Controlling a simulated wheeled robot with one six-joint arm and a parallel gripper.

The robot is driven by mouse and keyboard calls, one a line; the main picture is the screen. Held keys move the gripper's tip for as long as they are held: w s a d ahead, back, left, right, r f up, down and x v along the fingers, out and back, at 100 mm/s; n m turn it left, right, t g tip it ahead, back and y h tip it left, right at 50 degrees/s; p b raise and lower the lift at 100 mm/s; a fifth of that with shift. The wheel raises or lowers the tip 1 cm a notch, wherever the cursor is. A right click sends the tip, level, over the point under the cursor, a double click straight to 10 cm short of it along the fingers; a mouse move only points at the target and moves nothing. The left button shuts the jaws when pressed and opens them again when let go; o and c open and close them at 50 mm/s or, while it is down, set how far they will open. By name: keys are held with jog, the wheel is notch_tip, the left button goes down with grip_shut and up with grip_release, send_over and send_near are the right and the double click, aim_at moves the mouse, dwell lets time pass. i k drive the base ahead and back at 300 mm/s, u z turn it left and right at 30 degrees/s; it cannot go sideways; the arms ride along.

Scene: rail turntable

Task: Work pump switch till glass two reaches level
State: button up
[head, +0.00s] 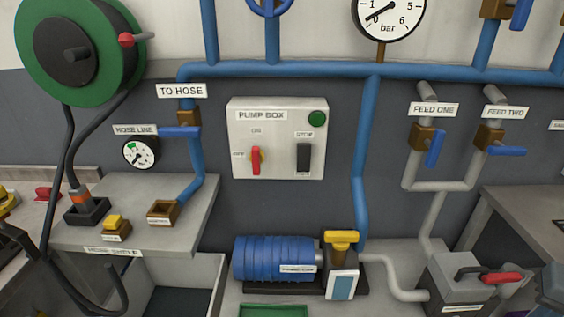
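The pump box (240,140) is a pale panel on the wall in the head view. Its red pump switch (255,161) stands roughly upright, with ON lettered above it and OFF to its left. A dark switch (303,157) marked STOP is to the right, below a dark green lamp (317,118). The blue pump (272,258) lies below, beside a housing with a yellow top (341,238) and a blue window (341,288). I see nothing labelled glass two, so its level cannot be read. My gripper is not in view.
The feed one lever (435,149) hangs down; the feed two lever (505,151) lies sideways. The TO HOSE lever (180,132) points left. A bar gauge (389,16) reads near zero. A hose reel (72,50) and a shelf (190,215) occupy the left.

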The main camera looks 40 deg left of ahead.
aim_at(304, 150)
jog(key=z, duration=1.85)
jog(key=k, duration=1.3)
jog(key=u, duration=1.85)
